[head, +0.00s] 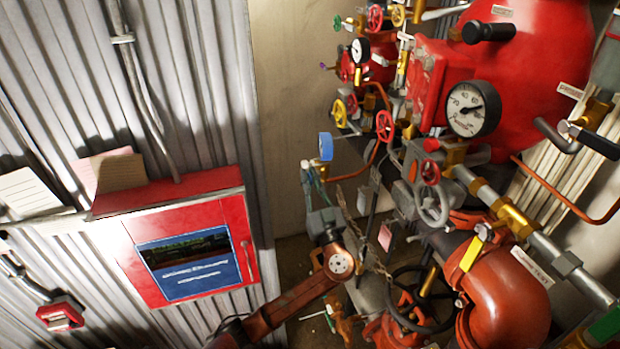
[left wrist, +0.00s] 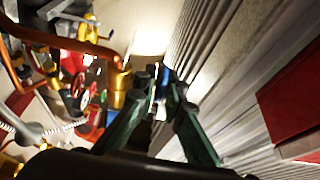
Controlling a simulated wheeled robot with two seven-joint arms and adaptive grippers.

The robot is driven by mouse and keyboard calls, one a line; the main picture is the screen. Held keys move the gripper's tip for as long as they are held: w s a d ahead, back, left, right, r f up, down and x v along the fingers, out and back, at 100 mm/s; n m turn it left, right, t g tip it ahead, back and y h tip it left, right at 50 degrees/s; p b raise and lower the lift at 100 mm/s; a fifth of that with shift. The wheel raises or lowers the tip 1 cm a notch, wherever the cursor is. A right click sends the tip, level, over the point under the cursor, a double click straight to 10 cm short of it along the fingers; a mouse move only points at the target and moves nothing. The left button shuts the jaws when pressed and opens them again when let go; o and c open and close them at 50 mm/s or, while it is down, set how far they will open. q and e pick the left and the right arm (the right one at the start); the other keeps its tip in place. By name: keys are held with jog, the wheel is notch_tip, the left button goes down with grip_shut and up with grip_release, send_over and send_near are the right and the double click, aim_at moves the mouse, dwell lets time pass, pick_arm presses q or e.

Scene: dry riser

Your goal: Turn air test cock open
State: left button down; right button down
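My left gripper (head: 313,167) is at the end of the arm that rises from the bottom of the head view. In the left wrist view the gripper (left wrist: 158,78) shows two dark green fingers with a narrow gap between the tips. A small blue patch (left wrist: 168,92) shows by the fingers; I cannot tell whether they touch it. I cannot tell which fitting is the air test cock. A yellow lever handle (head: 470,253) sits on the pipework at the right. My right gripper is not in view.
A large red valve body with a pressure gauge (head: 472,108) fills the upper right. A red cabinet (head: 190,250) hangs on the corrugated wall at left. A copper pipe (left wrist: 62,38) runs near the fingers.

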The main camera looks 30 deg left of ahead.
pick_arm(q)
jog(key=shift+h, duration=0.4)
jog(key=shift+r+g+h+p, duration=0.1)
jog(key=shift+g+h+p, duration=0.5)
jog(key=shift+h, duration=0.1)
jog(key=g+h+p, duration=0.5)
jog(key=p, duration=0.8)
jog(key=shift+w+r, duration=0.1)
jog(key=shift+r, duration=0.05)
jog(key=shift+a+f+g+h+p, duration=0.1)
jog(key=shift+f+g+h+p, duration=0.25)
jog(key=shift+h+p, duration=0.65)
jog(key=shift+y, duration=0.3)
jog(key=c, duration=2.3)
grip_release()
